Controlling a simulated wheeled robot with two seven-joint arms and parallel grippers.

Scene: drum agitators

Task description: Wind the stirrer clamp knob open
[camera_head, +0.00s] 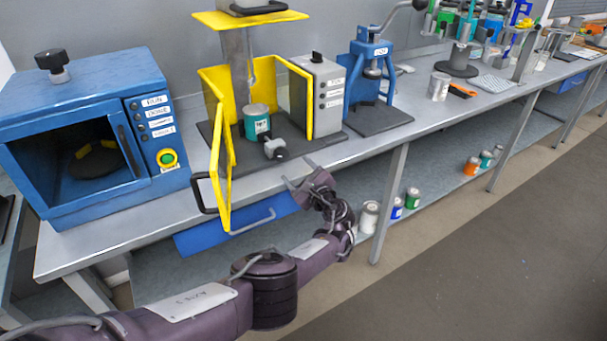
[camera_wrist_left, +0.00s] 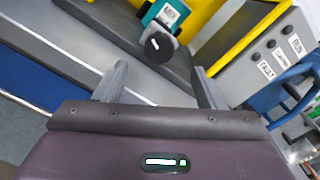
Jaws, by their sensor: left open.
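The stirrer (camera_head: 237,60) is a yellow-framed machine with a yellow guard door (camera_head: 222,180) swung open toward the front. A teal labelled can (camera_head: 256,122) stands on its dark base. The black clamp knob (camera_head: 275,148) sits on a grey block at the front of the can; in the left wrist view the round knob (camera_wrist_left: 158,46) lies beyond the fingertips, beside the teal can (camera_wrist_left: 167,13). My left gripper (camera_head: 299,175) is open and empty, in front of and to the right of the knob, apart from it. My right gripper is not in view.
A grey control box (camera_head: 325,95) stands right of the stirrer, then a blue press (camera_head: 368,75). A blue oven (camera_head: 85,130) stands at the left. The open guard door and its handle stick out over the bench's front edge. A blue drawer (camera_head: 240,222) hangs below.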

